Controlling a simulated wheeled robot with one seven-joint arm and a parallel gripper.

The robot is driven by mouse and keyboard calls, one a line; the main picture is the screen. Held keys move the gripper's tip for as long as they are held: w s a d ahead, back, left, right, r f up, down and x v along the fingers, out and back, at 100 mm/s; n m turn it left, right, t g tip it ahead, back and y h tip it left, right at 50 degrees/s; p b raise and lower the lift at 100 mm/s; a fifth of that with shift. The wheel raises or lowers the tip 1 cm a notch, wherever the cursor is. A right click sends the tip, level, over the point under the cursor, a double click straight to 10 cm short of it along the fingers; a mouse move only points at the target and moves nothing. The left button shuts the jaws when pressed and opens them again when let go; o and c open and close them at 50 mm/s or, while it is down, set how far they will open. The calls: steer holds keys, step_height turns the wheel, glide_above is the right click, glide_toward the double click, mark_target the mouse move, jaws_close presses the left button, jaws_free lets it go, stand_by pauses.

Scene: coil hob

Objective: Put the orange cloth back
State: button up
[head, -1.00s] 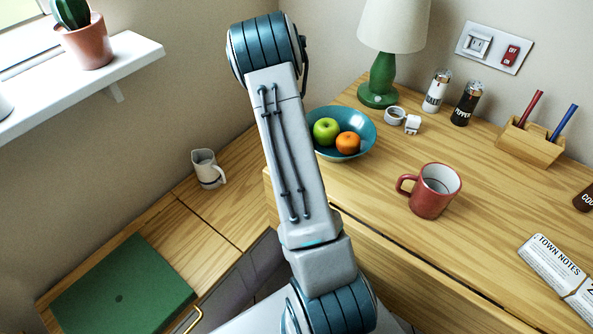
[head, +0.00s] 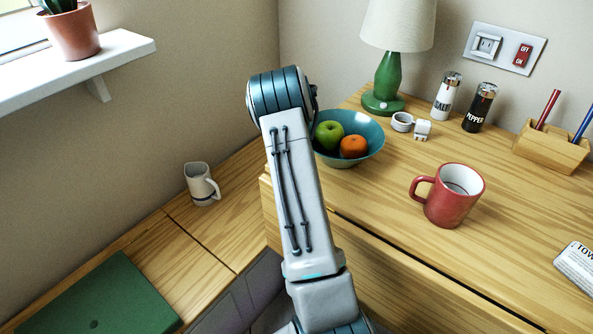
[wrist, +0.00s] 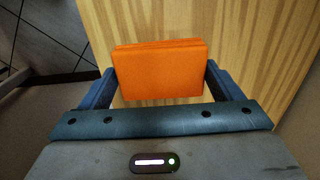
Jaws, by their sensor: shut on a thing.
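The orange cloth (wrist: 160,70) shows in the wrist view as a flat, folded rectangle. My gripper (wrist: 160,82) is shut on it, with one blue finger at each side edge. A wooden panel or surface lies behind the cloth; I cannot tell whether the cloth touches it. In the head view the cloth and my gripper are both out of sight, and only my arm shows.
A blue bowl (head: 368,148) with fruit, a red mug (head: 447,194) and a green lamp (head: 386,85) stand on the wooden counter. A white jug (head: 201,184) stands on the lower surface, near a green panel (head: 100,300). A shelf (head: 75,75) juts out upper left.

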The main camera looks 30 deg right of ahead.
step_height(320, 180, down, 4)
steer(key=shift+f+b, duration=0.15)
steer(key=shift+b, duration=0.4)
steer(key=shift+f, duration=0.1)
steer(key=o, duration=0.8)
step_height(320, 180, up, 12)
steer(key=p, duration=0.4)
